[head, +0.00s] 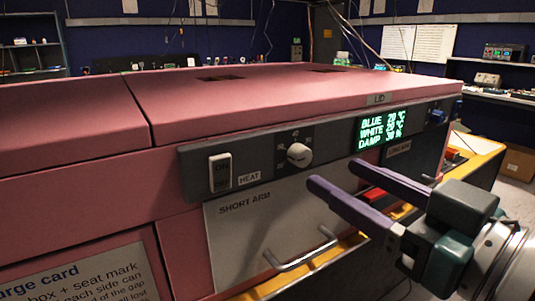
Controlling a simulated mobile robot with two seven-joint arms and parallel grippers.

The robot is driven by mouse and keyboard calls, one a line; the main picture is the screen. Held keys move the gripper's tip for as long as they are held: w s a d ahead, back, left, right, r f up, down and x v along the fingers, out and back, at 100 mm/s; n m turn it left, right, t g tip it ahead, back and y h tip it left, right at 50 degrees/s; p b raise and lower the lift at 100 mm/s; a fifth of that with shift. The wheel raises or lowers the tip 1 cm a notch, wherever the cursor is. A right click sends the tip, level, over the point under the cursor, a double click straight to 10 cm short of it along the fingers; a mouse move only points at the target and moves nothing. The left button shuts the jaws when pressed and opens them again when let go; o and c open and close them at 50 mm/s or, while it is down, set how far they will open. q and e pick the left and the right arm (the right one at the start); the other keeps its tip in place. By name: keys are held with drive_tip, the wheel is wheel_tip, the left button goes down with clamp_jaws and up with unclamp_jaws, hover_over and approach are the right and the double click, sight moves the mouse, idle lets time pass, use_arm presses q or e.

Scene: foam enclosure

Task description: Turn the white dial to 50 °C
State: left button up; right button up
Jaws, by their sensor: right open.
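The white dial (299,154) sits on the dark control strip of the pink box, with small scale numbers around it. I cannot tell exactly where its pointer stands. A green-lit display (381,130) to its right has BLUE, WHITE and DAMP lines; BLUE and WHITE seem to read about 20 °C. My right gripper (339,174) comes in from the lower right. Its two purple fingers are apart and empty, right of and slightly below the dial in the picture, not touching it. My left gripper is not in view.
A white rocker switch (220,171) and a HEAT label (249,178) lie left of the dial. Below is the grey SHORT ARM panel (240,235) with a metal handle (302,250) sticking out. A blue knob (438,117) is at the strip's right end.

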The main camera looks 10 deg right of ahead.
sight(305, 158)
drive_tip(key=p+x, duration=0.1)
drive_tip(key=x, duration=0.4)
drive_tip(key=shift+w+a, duration=0.15)
drive_tip(key=shift+w, duration=0.1)
clamp_jaws()
idle(0.4)
